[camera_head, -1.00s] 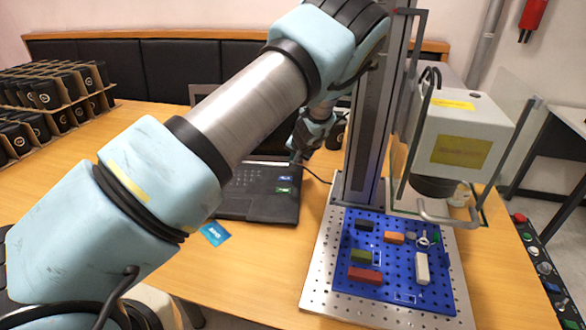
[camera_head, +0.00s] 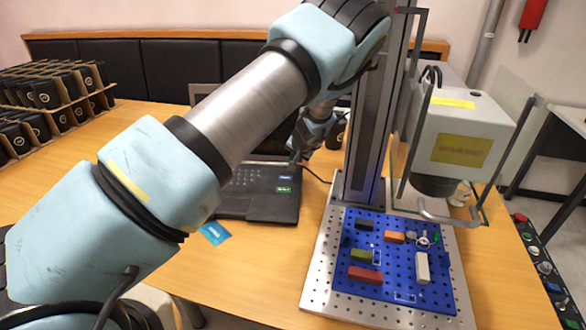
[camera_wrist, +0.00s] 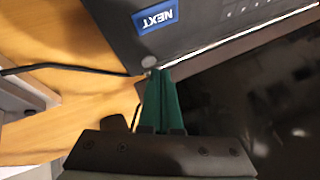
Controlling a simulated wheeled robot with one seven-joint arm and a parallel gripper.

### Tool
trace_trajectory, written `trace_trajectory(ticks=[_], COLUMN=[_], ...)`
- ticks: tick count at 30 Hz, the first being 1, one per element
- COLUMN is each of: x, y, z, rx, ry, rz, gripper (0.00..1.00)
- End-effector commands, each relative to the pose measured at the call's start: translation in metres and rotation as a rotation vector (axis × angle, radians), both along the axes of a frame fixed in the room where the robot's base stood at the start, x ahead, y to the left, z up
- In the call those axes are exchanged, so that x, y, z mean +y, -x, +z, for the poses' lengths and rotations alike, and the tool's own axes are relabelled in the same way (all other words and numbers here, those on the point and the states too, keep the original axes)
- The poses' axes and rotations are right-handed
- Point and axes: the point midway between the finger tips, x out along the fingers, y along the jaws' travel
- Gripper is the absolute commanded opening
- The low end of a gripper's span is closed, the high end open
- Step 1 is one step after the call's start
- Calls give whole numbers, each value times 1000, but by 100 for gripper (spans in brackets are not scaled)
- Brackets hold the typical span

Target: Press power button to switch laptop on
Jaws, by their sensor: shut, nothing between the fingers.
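The black laptop (camera_head: 262,205) stands open on the wooden table, partly hidden behind my arm in the head view. In the wrist view its keyboard side (camera_wrist: 205,25) with a blue "NEXT" label is at the top, and its dark screen (camera_wrist: 270,110) is at the lower right. A small round grey power button (camera_wrist: 149,62) sits at the corner of the keyboard side near the hinge. My gripper (camera_wrist: 153,74) has its green fingers shut and empty, with the tips right at the button's edge. I cannot tell whether they touch it. The screen looks dark, with faint reflections.
The laser marker (camera_head: 455,150) on its column stands right of the laptop, above a blue perforated plate (camera_head: 350,285) with small coloured blocks. A cable (camera_wrist: 65,67) runs from the laptop's side. A blue card (camera_head: 215,232) lies in front. Boxed goods (camera_head: 50,100) stand far left.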

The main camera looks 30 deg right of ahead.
Motion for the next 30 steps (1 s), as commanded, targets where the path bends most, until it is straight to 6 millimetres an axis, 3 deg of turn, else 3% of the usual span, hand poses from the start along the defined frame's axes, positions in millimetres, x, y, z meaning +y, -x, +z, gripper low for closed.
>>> trace_trajectory(ticks=[6, 30], x=[0, 0], y=[0, 0], z=[-8, -9], rx=[0, 0], ry=[1, -1], rz=[1, -1], gripper=[0, 0])
